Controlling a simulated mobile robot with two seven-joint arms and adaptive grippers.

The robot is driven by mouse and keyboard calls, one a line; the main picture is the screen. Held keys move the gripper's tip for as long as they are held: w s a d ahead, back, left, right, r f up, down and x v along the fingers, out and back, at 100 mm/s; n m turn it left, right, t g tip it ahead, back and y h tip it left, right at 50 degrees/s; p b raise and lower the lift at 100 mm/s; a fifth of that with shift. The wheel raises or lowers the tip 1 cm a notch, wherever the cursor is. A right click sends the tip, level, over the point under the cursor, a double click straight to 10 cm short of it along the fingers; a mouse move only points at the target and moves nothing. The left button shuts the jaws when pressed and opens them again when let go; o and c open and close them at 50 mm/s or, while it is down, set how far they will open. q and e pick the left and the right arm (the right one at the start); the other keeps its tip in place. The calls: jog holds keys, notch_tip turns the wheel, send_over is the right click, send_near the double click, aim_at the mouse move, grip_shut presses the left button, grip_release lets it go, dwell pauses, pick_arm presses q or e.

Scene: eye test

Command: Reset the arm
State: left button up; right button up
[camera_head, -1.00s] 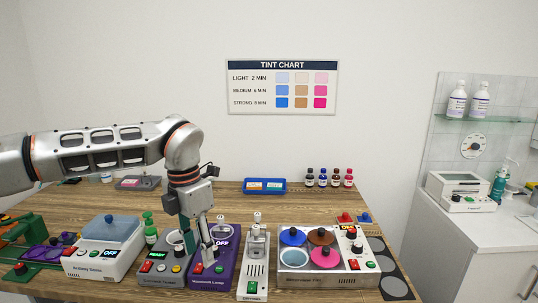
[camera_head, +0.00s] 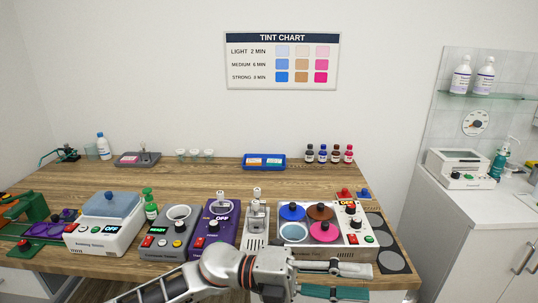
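My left arm comes in low from the left along the bottom of the head view, in front of the table's front edge. My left gripper (camera_head: 350,281) points right, below the tint unit. Its two fingers, one grey and one teal-looking, are spread apart with nothing between them. It appears open and empty, clear of the devices. My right gripper is not in view.
The wooden table (camera_head: 200,178) carries a white device (camera_head: 85,238), a grey device (camera_head: 150,252), a purple device (camera_head: 225,228), a small white press-like device (camera_head: 256,225) and a tint unit (camera_head: 358,252). Bottles and a blue tray (camera_head: 250,165) stand behind. A side counter (camera_head: 455,205) stands right.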

pick_arm(q)
jog(key=w+a+f+n+t+h, duration=0.2)
jog(key=w+a+n+t, duration=0.5)
jog(key=n+t, duration=0.65)
jog(key=w+a+f+n+t+y, duration=0.3)
jog(key=a+f+n+t+y, duration=0.4)
jog(key=a+f+n+y, duration=0.55)
jog(key=s+a+f+n+g+y, duration=0.1)
jog(key=s+a+f+n+y, duration=0.1)
jog(key=s+a+f, duration=0.3)
jog(key=s+a+f+n+g+y, duration=0.2)
jog(key=s+a+f+n, duration=0.2)
jog(key=f, duration=0.8)
jog(key=s+a+f+n+g+y, duration=0.2)
jog(key=s+a+f+n, duration=0.1)
jog(key=s+a+f, duration=0.4)
jog(key=shift+a+f+n, duration=0.25)
jog(key=shift+f+n, duration=0.05)
jog(key=shift+f, duration=0.6)
